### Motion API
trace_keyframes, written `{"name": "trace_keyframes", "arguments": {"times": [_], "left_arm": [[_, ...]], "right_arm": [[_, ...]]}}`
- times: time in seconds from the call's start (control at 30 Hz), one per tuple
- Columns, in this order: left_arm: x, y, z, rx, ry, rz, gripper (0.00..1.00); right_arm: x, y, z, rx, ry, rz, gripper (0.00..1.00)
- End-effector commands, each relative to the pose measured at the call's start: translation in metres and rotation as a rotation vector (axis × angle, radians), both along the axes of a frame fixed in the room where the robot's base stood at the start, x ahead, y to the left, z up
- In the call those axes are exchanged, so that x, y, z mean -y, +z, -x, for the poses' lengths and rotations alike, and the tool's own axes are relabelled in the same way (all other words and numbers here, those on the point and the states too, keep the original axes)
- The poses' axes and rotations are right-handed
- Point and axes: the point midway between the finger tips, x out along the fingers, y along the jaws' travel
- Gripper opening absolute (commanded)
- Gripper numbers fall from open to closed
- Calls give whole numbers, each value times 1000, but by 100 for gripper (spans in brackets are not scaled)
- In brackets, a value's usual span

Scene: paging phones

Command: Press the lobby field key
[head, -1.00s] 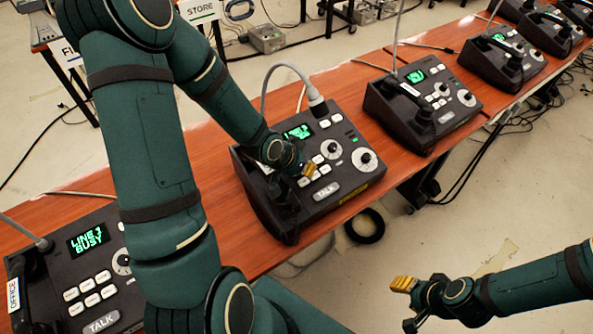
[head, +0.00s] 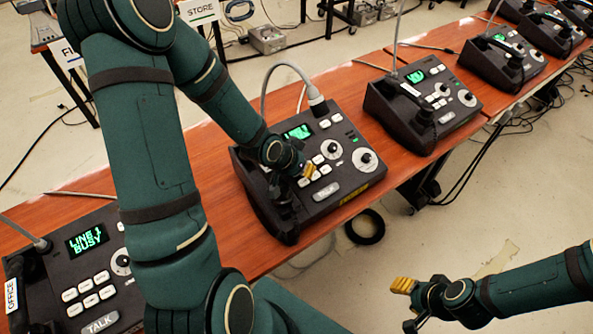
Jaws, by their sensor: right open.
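The paging phone (head: 345,190) in the middle of the table has a green screen (head: 298,132), white keys (head: 325,169), two round dials and a TALK bar (head: 326,191). My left gripper (head: 307,171) points down over its key block, with a gold fingertip at the keys. The gripper and wrist hide some keys, and I cannot tell whether the tip touches one. The key labels are too small to read, so I cannot pick out a lobby field key. My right gripper (head: 406,304) is open and empty, over the floor in front of the table.
An OFFICE phone (head: 104,275) at the lower left reads LINE 1 BUSY. More phones, one being (head: 425,100), stand along the wooden table (head: 205,185) to the right. Gooseneck microphones rise from several phones. Cables lie on the floor.

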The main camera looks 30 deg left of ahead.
Motion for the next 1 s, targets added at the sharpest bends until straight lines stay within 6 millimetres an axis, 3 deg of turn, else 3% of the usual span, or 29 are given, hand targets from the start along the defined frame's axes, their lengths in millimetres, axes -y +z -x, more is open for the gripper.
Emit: {"name": "trace_keyframes", "arguments": {"times": [1.0], "left_arm": [[-3, -13, 5, -18, 8, 5, 0]], "right_arm": [[0, -6, 0, 0, 0, 0, 47]]}}
